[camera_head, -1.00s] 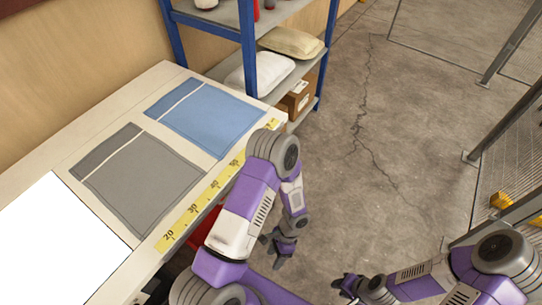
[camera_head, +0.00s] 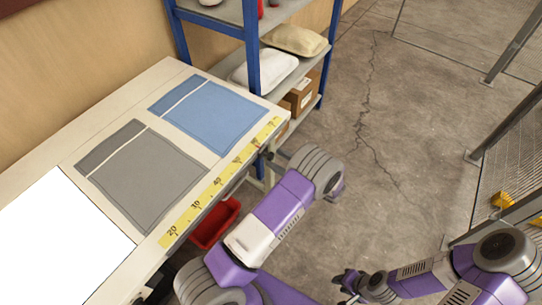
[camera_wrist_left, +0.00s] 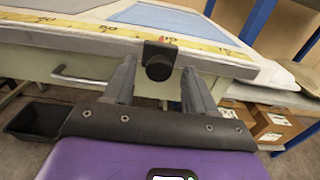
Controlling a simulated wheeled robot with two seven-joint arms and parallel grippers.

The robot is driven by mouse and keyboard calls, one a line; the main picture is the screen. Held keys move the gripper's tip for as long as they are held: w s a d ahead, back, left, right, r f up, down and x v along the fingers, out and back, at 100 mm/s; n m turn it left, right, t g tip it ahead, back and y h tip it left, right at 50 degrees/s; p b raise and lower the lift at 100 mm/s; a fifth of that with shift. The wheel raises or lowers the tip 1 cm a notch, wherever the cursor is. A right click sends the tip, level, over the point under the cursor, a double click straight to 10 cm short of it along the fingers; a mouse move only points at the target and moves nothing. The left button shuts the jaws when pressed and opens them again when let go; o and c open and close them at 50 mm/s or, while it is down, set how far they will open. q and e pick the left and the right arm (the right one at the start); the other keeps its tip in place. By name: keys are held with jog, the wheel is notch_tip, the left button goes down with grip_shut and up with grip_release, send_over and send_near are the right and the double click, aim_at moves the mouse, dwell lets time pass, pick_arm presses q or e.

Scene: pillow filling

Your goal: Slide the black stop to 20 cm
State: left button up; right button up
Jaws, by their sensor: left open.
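The black stop (camera_wrist_left: 158,62) is a small dark block with a round knob on the table's front edge, at the yellow ruler (camera_wrist_left: 100,34). My left gripper (camera_wrist_left: 159,74) is open, with one finger on each side of the knob. I cannot tell whether the fingers touch it. In the head view my left gripper (camera_head: 272,157) is at the table edge near the 50 to 60 part of the ruler (camera_head: 205,195), whose 20 mark is nearer the white panel. My right gripper (camera_head: 347,284) hangs low over the floor, too small to read.
Grey cloth (camera_head: 150,178) and blue cloth (camera_head: 212,112) lie flat on the white table (camera_head: 118,106). A red bin (camera_head: 214,222) is below its front edge. A blue-framed shelf (camera_head: 255,45) with pillows and boxes stands at the far end.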

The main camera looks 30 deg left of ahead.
aim_at(272, 158)
pick_arm(q)
jog(key=shift+w+a, duration=0.1)
jog(key=shift+a, duration=1.55)
jog(key=shift+c, duration=0.3)
grip_shut()
jog(key=shift+f, duration=0.1)
